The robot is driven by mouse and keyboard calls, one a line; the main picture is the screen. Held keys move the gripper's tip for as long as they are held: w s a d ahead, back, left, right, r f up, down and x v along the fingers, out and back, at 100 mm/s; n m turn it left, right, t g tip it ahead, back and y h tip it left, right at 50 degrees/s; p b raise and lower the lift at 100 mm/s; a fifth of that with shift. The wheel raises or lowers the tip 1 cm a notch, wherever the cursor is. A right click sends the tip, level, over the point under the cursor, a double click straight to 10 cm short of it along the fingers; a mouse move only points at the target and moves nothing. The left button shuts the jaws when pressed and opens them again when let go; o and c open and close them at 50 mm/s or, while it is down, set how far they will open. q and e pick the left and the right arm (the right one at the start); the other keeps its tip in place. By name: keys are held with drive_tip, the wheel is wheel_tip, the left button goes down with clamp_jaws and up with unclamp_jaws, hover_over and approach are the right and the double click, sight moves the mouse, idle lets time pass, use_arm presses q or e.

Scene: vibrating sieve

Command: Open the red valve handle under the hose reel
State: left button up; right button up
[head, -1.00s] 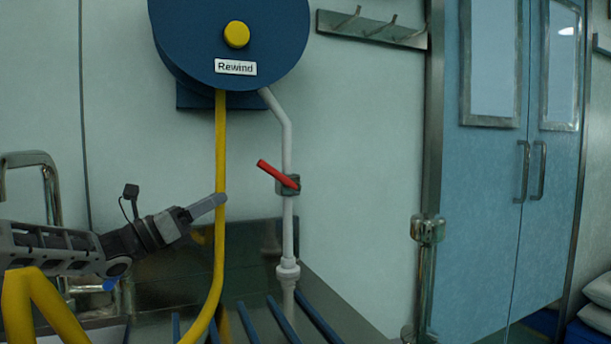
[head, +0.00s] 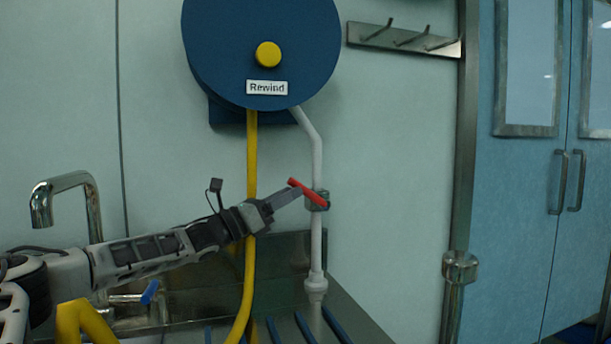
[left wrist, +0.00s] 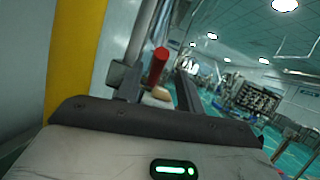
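The red valve handle (head: 308,192) sits on a grey valve body (head: 319,205) on the white pipe (head: 317,240) below the blue hose reel. It slants from upper left to lower right. My left gripper (head: 292,194) reaches past the yellow hose, its tip at the handle's upper left part. In the left wrist view, the two fingers (left wrist: 158,92) are apart and the red handle (left wrist: 158,66) shows between them, its near end towards the camera. I cannot tell whether they touch it. My right gripper is not in view.
The blue reel (head: 262,30) carries a Rewind label and a yellow knob. The yellow hose (head: 250,160) hangs from it, close beside my left gripper. A tap (head: 65,182) stands at the left over the metal sink. Hooks and blue doors (head: 540,250) are at the right.

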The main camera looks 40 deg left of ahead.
sight(307, 192)
use_arm(q)
drive_tip(key=shift+w+a+r+y+p, duration=0.15)
drive_tip(key=shift+w+r+y+p, duration=0.4)
drive_tip(key=shift+p, duration=0.7)
drive_tip(key=shift+w+d+r+h+p, duration=0.2)
drive_tip(key=shift+w+d+p, duration=0.05)
drive_tip(key=shift+w+p, duration=0.2)
drive_tip(key=shift+w+d+r+h+p, duration=0.2)
drive_tip(key=shift+w+p, duration=0.1)
drive_tip(key=shift+w, duration=0.5)
drive_tip(key=shift+p+x, duration=0.65)
drive_tip(key=shift+x, duration=0.1)
drive_tip(key=shift+d+f, duration=0.1)
drive_tip(key=shift+f, duration=0.1)
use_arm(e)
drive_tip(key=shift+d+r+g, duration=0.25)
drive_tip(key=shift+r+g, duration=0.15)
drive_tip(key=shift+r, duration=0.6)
use_arm(q)
drive_tip(key=shift+c, duration=0.4)
clamp_jaws()
